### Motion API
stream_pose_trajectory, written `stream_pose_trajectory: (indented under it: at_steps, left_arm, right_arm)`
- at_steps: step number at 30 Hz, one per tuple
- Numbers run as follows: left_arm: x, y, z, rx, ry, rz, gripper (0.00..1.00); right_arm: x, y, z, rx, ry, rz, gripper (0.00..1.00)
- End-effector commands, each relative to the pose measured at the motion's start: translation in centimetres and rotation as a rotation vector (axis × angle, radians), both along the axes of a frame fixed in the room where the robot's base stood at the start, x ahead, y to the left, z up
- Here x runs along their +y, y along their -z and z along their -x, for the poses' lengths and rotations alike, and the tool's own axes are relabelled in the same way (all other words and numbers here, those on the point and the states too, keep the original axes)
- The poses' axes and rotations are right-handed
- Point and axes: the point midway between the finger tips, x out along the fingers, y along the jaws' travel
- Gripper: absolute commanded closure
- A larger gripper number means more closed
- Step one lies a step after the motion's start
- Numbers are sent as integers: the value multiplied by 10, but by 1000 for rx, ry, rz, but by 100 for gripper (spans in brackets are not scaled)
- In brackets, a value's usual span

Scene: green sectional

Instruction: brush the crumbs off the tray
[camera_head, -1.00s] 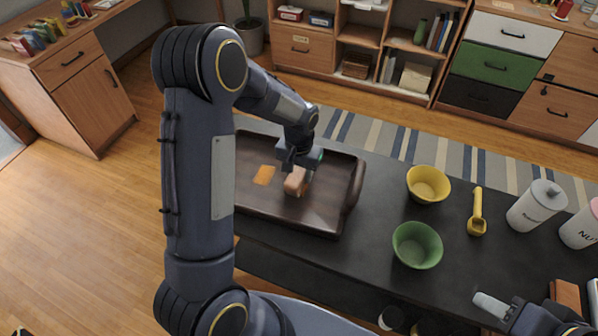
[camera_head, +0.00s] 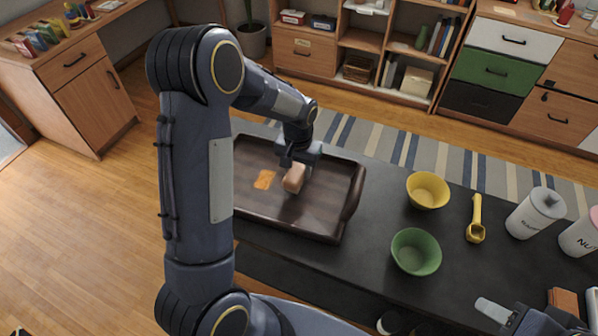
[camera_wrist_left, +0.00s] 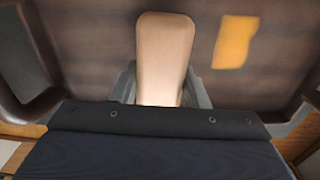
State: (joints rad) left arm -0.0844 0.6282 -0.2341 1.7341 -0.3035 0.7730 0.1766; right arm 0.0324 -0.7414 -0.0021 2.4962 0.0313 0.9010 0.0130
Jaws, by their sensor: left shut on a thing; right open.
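A dark brown tray (camera_head: 318,225) with raised walls lies on the black table. An orange patch, which looks like the crumbs (camera_head: 264,179), lies on its floor; it also shows in the left wrist view (camera_wrist_left: 235,42) at upper right. My left gripper (camera_head: 296,168) is over the tray, shut on a light wooden brush (camera_head: 293,181). The brush is to the right of the crumbs and apart from them. In the left wrist view, the brush (camera_wrist_left: 165,55) points away between the fingers; its underside is hidden. My right gripper (camera_head: 492,311) is at the lower right, open, only partly in view.
A yellow bowl (camera_head: 428,190), a green bowl (camera_head: 416,251) and a yellow scoop (camera_head: 476,222) stand right of the tray. White canisters (camera_head: 536,212) are further right. The black table (camera_head: 350,265) is bare just in front of the tray.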

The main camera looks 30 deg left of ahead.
Motion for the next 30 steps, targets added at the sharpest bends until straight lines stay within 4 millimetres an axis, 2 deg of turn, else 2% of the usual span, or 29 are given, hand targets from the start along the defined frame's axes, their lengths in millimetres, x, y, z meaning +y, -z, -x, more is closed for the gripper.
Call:
stream_pose_trajectory:
  at_steps: [1,18,30]
  left_arm:
    - [0,-7,1,3,0,0,84]
    - [3,-56,0,3,1,0,84]
    - [4,-57,0,3,1,0,84]
  right_arm:
    - [0,-7,0,-1,0,0,55]
    - [0,-42,0,-1,0,0,55]
    - [0,-43,0,-1,0,0,55]
